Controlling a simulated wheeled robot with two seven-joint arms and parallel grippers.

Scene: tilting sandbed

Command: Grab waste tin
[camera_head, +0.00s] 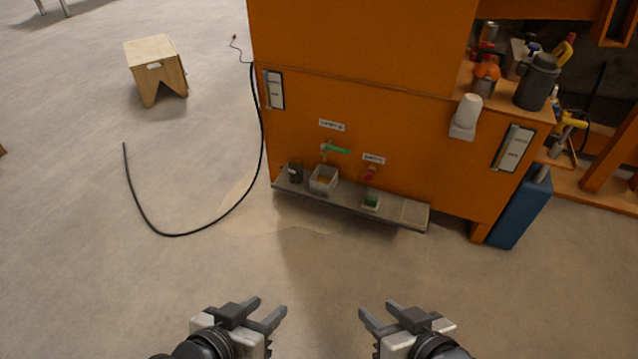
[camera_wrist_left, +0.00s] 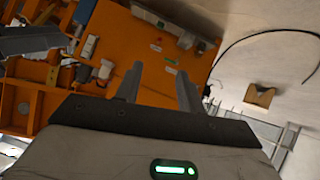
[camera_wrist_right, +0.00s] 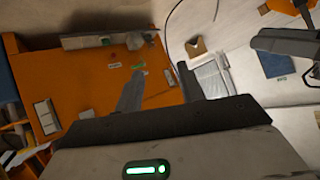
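A light square tin (camera_head: 323,187) with brownish stuff inside stands on the narrow grey ledge (camera_head: 345,206) at the foot of the orange cabinet, below a green-handled tap (camera_head: 336,149); it looks like the waste tin, but its label is unreadable. In the right wrist view the tin (camera_wrist_right: 135,41) appears small and tilted. My left gripper (camera_head: 270,306) and right gripper (camera_head: 377,308) are both open and empty, low in the head view, well apart from the ledge.
A dark jar (camera_head: 296,172) stands left of the tin; a small box with green content (camera_head: 371,202) stands to its right, below a red tap (camera_head: 369,175). A black hose (camera_head: 205,229) curves over the floor. A wooden stool (camera_head: 155,62) is far left. Floor before the cabinet is clear.

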